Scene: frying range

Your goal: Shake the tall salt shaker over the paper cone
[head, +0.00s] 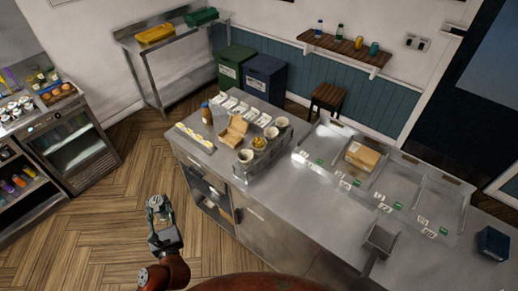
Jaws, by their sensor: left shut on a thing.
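My left gripper (158,211) is at the lower left, over the wood floor and left of the counter. It is shut on a small pale, metal-topped thing that looks like the tall salt shaker (156,201); the fingers hide much of it. Several paper cones stand in a row in a holder on the counter's left part. One cone (259,144) has yellow food in it, and the cone nearest me (246,156) stands beside it. The held thing is well apart from the cones. My right gripper is not in view.
A cardboard box (235,130), a brown bottle (206,114) and a pale strip of items (195,137) share the counter's left end. Clear bins (335,137) with a brown package (362,157) are to the right. A grey scoop (381,239) lies near the front.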

